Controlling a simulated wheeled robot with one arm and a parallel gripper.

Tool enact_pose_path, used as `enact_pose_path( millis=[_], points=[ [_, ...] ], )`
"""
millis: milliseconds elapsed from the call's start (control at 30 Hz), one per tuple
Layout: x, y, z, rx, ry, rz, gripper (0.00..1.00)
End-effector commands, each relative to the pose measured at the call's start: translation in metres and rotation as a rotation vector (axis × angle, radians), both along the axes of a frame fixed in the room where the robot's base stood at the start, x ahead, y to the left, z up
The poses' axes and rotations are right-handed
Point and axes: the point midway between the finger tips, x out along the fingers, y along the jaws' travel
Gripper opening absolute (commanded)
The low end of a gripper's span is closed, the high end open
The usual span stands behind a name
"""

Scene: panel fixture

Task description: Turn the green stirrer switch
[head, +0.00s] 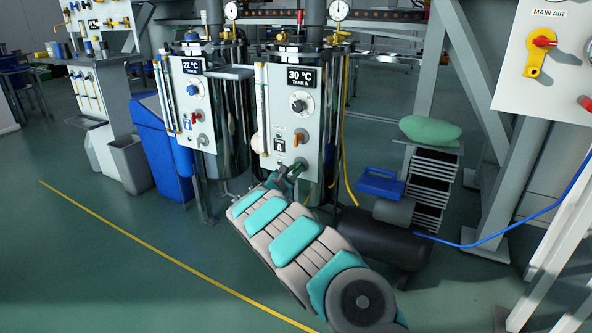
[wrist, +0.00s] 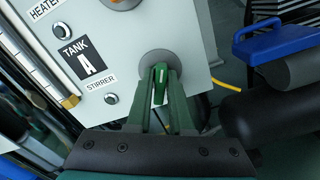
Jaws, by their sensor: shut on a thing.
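The green stirrer switch (wrist: 160,84) sits on a round grey base on the Tank A panel (wrist: 190,30), near the "STIRRER" label (wrist: 101,83). My gripper (wrist: 162,76) is shut on it, with one finger on each side of the green handle. The fingers hide part of the switch and its base. In the head view my gripper (head: 292,172) reaches the lower edge of the Tank A panel (head: 281,85), and the switch is mostly hidden there.
A second tank panel (head: 187,85) stands to the left. A blue hose (head: 470,243) lies at the right. Open floor is at the left.

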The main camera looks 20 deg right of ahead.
Motion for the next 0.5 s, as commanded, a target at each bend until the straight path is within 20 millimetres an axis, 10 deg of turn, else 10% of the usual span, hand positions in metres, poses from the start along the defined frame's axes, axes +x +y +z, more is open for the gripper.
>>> enact_pose_path(
  millis=[500],
  points=[
    [0.0003, 0.0006, 0.0000, -0.239, 0.309, 0.002, 0.00]
  ],
)
